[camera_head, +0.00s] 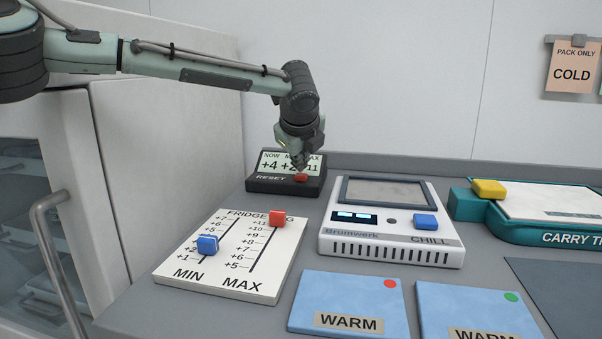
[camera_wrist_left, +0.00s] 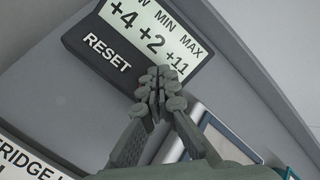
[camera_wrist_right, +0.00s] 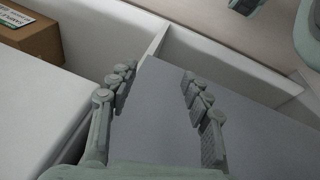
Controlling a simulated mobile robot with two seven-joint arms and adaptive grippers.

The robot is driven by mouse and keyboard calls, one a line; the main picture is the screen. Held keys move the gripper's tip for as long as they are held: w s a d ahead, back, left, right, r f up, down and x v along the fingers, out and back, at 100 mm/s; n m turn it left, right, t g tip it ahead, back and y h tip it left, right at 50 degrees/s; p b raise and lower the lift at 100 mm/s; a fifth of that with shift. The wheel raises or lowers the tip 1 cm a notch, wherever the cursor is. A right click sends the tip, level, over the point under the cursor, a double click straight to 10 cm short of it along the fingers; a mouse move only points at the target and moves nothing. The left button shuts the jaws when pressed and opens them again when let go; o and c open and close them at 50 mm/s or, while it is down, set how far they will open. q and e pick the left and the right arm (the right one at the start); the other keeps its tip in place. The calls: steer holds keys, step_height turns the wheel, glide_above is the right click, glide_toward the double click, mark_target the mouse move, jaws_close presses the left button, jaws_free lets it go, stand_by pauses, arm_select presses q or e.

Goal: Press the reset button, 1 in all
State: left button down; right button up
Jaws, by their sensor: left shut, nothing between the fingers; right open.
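The reset button (camera_head: 300,178) is a small red button on the front of a dark display unit (camera_head: 262,187) marked RESET. The unit reads NOW +4, MIN +2, MAX +11. My left gripper (camera_head: 300,168) is shut and empty, pointing down with its fingertips right at the button. I cannot tell whether they touch it. In the left wrist view the shut fingertips (camera_wrist_left: 160,80) cover the button beside the word RESET on the unit (camera_wrist_left: 98,60). My right gripper (camera_wrist_right: 158,85) is open and empty over a grey surface, away from the display unit.
A white fridge log board (camera_head: 218,275) with blue and red sliders lies in front of the unit. A white Brumwerk chiller (camera_head: 330,225) stands right of it. A fridge (camera_head: 170,130) stands left.

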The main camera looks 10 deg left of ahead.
mark_target(301, 176)
arm_select(q)
steer(key=shift+f, duration=0.65)
stand_by(0.8)
steer(key=shift+s+r+p, duration=0.1)
steer(key=shift+r+p, duration=1)
steer(key=shift+p, duration=0.45)
step_height(301, 176, up, 3)
steer(key=shift+p, duration=1.1)
steer(key=shift+r, duration=1.1)
